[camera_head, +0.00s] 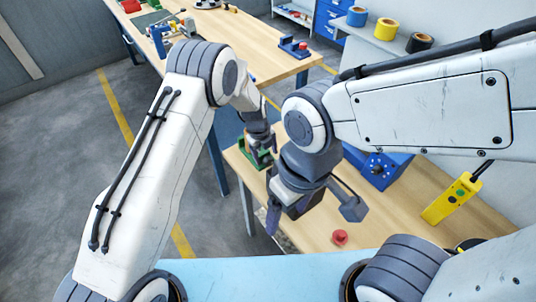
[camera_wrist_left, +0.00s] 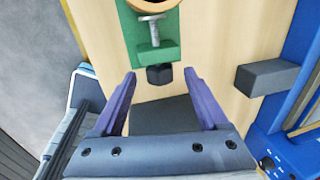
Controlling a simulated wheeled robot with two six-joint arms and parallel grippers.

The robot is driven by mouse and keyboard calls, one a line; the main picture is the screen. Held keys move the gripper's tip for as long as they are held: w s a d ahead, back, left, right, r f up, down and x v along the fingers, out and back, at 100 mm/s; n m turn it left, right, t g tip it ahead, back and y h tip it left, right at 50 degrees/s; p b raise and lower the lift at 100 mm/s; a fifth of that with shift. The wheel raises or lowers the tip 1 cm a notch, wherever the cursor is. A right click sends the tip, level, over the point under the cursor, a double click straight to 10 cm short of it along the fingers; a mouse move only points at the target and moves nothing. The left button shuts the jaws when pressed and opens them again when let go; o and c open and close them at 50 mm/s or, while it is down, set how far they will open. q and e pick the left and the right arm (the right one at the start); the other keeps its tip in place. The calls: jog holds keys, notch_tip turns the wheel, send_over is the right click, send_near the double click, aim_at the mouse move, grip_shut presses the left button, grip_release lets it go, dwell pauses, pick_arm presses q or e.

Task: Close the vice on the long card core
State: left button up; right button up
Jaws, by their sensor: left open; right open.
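The green vice (camera_wrist_left: 152,52) stands on the wooden bench, with a metal screw (camera_wrist_left: 151,28) and a dark knob (camera_wrist_left: 160,74) at its near end. A brown round rim at the top edge of the left wrist view (camera_wrist_left: 152,3) may be the card core; most of it is cut off. The vice also shows in the head view (camera_head: 256,154), partly hidden by my arm. My left gripper (camera_wrist_left: 160,73) is open, its purple fingertips on either side of the knob in the picture; contact cannot be told. My right gripper (camera_head: 285,215) is open and empty over the bench.
A blue machine (camera_head: 378,170) stands right of the vice; a dark block (camera_wrist_left: 270,77) juts from it. A red button (camera_head: 340,237) is near the front edge. Another wooden bench (camera_head: 240,35) stands behind.

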aim_at(269, 156)
pick_arm(q)
jog(key=shift+w+d+f+p, duration=0.1)
jog(key=shift+f+p, duration=0.05)
jog(key=shift+f, duration=0.5)
jog(key=shift+d+f+p, duration=0.1)
jog(key=shift+f+p, duration=0.05)
jog(key=shift+f, duration=0.45)
grip_shut()
jog(key=shift+w+d+f+g+y+b, duration=0.1)
jog(key=shift+d+f+g+y+b, duration=0.2)
jog(key=shift+b, duration=0.45)
jog(key=g+y+b, duration=0.1)
jog(key=b, duration=0.2)
jog(key=shift+w+d+y, duration=0.1)
jog(key=shift+y, duration=0.3)
jog(key=shift+r+g+y+b, duration=0.2)
jog(key=shift+g+y+b, duration=0.15)
jog(key=shift+b, duration=0.45)
jog(key=shift+r, duration=0.15)
